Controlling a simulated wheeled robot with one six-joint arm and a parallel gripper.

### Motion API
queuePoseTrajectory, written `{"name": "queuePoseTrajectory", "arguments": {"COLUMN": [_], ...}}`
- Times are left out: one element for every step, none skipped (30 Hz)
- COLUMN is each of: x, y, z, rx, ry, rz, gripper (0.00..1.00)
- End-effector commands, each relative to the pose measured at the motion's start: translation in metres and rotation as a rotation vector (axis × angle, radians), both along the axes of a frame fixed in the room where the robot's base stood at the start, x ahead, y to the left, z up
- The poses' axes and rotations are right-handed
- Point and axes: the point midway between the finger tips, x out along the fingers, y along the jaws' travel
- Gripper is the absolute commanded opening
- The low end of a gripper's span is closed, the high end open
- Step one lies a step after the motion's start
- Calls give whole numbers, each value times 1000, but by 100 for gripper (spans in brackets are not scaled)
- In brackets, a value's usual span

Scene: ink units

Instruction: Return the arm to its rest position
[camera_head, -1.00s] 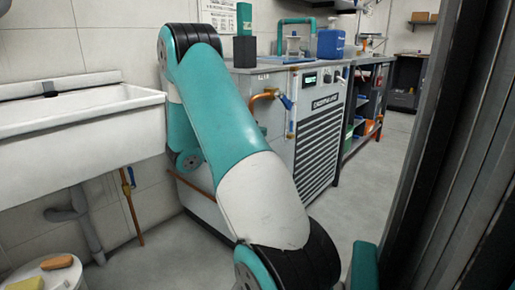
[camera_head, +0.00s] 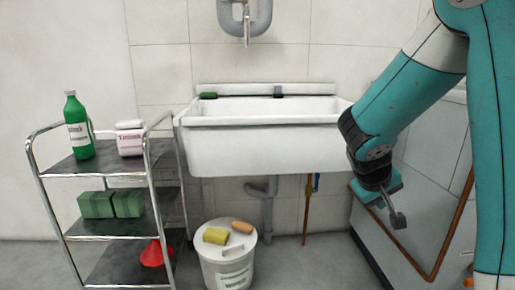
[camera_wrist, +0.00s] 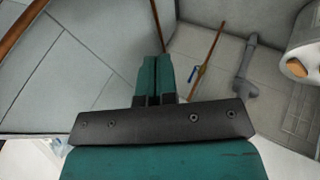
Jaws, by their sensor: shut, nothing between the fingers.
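My arm comes in from the upper right in the head view, teal with black joints, bent so that the forearm slopes down to the left. My gripper (camera_head: 390,205) hangs at its end, pointing down, to the right of the sink and in front of the grey cabinet side (camera_head: 435,180). It holds nothing. In the wrist view, my gripper's two teal fingers (camera_wrist: 153,75) lie together, shut, with open air and floor beyond them.
A white sink (camera_head: 260,150) hangs on the wall. A white bucket (camera_head: 228,270) with sponges stands below the sink. A copper pipe (camera_head: 445,245) runs along the cabinet beside my gripper.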

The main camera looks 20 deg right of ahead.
Motion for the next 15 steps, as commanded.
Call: {"name": "queuePoseTrajectory", "arguments": {"x": [5, 7, 6, 3, -1, -9, -16, -25, -37, -47, -58, -73, -85, -97, -114], "y": [40, 64, 96, 120, 143, 172, 193, 212, 235, 251, 266, 284, 296, 307, 320], "z": [8, 10, 14, 18, 22, 27, 32, 37, 44, 50, 55, 62, 67, 72, 79], "rx": [101, 165, 247, 306, 363, 435, 483, 529, 584, 622, 658, 700, 729, 756, 790], "ry": [-21, -25, -23, -20, -12, 2, 15, 31, 53, 72, 91, 119, 139, 162, 193], "rz": [74, 117, 180, 227, 276, 342, 390, 438, 502, 549, 595, 657, 703, 747, 808], "gripper": [0, 0, 0, 0, 0, 0, 0, 0, 0, 0, 0, 0, 0, 0, 0]}}
